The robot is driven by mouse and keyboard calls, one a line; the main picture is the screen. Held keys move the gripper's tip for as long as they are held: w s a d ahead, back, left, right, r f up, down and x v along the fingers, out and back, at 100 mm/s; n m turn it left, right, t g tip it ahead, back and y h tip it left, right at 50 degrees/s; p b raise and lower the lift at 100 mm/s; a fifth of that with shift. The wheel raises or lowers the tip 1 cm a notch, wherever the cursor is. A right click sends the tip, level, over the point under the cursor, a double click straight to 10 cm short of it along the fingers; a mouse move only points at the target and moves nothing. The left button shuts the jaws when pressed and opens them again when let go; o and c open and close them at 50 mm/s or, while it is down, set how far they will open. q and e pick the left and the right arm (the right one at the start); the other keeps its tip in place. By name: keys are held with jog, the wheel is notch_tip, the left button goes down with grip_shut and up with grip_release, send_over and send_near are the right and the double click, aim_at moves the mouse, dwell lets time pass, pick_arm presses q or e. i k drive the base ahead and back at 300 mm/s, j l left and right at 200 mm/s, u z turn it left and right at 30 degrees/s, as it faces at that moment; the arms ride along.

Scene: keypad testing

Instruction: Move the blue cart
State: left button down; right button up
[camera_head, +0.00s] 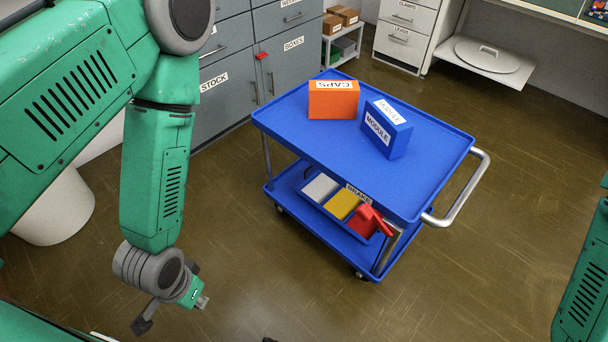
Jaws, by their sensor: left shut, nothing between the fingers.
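The blue cart (289,123) stands in the middle of the floor, with two shelves and a silver handle (470,190) at its right end. On its top shelf are an orange CAPS box (334,106) and a blue MODULE box (391,138). On its lower shelf is a blue bin with grey, yellow and red things in it. My left gripper (180,299) is shut and empty at the lower left, apart from the cart. My right arm shows at the right edge, but its gripper is out of view.
Grey cabinets (225,92) labelled STOCK and BOXES stand behind the cart to the left. A small shelf with brown boxes (345,16) and white drawers (404,38) are at the back. The brown floor (480,270) is clear in front and to the right.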

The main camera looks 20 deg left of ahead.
aim_at(404, 189)
jog(key=u, duration=0.1)
jog(key=i+j+z, duration=0.1)
jog(key=j+z, duration=0.2)
jog(key=z, duration=0.15)
jog(key=j+z, duration=0.35)
jog(key=z, duration=0.15)
jog(key=j+z, duration=0.45)
jog(key=j, duration=0.45)
jog(key=k+j+z, duration=0.1)
jog(key=j, duration=0.3)
jog(key=k+j+z, duration=0.1)
jog(key=j, duration=0.35)
jog(key=k+j, duration=0.1)
jog(key=j, duration=0.3)
jog(key=k+j+z, duration=0.1)
jog(key=j, duration=0.3)
jog(key=k+j, duration=0.15)
jog(key=j, duration=0.25)
jog(key=k+j+z, duration=0.15)
jog(key=j, duration=0.3)
jog(key=i, duration=0.05)
